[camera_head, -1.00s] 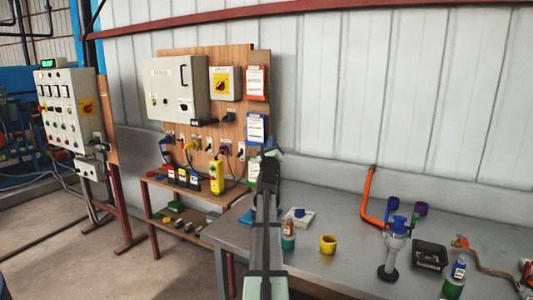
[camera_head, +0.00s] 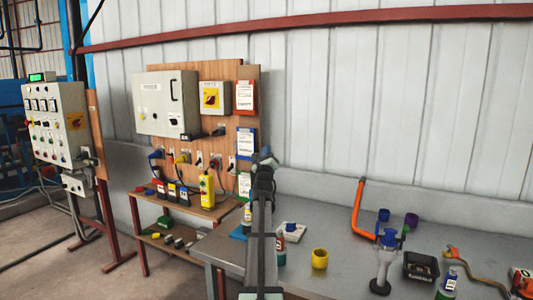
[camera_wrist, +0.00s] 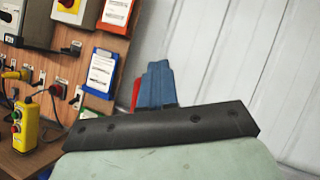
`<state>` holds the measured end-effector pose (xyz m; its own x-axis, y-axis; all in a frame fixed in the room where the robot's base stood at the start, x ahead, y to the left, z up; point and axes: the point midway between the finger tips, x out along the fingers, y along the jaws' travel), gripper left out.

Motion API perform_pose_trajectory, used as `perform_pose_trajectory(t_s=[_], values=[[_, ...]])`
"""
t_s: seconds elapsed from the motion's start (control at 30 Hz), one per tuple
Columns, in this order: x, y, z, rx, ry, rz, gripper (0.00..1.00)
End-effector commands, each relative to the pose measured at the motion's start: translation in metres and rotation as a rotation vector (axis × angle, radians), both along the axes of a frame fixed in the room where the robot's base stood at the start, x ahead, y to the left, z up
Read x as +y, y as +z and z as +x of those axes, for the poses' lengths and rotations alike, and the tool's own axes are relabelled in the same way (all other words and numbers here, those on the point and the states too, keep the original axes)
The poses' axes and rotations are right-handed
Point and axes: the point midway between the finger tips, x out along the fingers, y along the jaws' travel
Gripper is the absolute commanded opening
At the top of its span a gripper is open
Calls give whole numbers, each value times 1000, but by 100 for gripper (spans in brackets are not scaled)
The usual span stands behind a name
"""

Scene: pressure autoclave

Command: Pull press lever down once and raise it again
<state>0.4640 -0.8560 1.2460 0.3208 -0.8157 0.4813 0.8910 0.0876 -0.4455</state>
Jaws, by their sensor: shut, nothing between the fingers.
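No part in view is plainly a press lever. An orange bent bar (camera_head: 359,210) rises at the back of the grey workbench (camera_head: 335,222), and I cannot tell whether it is the lever. A blue-topped device on a grey stem (camera_head: 383,265) stands just in front of it. My gripper (camera_head: 265,154) is at the end of my arm, left of the bar and clear of it. In the wrist view my blue fingers (camera_wrist: 155,85) are shut and empty, with the white wall behind them.
A wooden board (camera_head: 215,75) with a grey box (camera_head: 166,103) and sockets stands left. A yellow pendant (camera_head: 207,191) is below it. The bench holds a yellow cup (camera_head: 319,259), a black tray (camera_head: 421,266) and a bottle (camera_head: 449,281). A control panel (camera_head: 55,120) stands far left.

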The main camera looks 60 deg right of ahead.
Motion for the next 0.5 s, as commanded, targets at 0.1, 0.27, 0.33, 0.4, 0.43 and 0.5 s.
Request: perform_pose_trajectory(t_s=[0.1,0.27,0.33,0.4,0.43,0.5], values=[[3,1,-1,0,0,0,0],[18,8,-7,0,1,1,0],[28,14,-11,-1,1,-1,0],[38,21,-15,-1,0,-1,0],[42,23,-17,-2,1,-1,0],[52,28,-20,0,0,-1,0]])
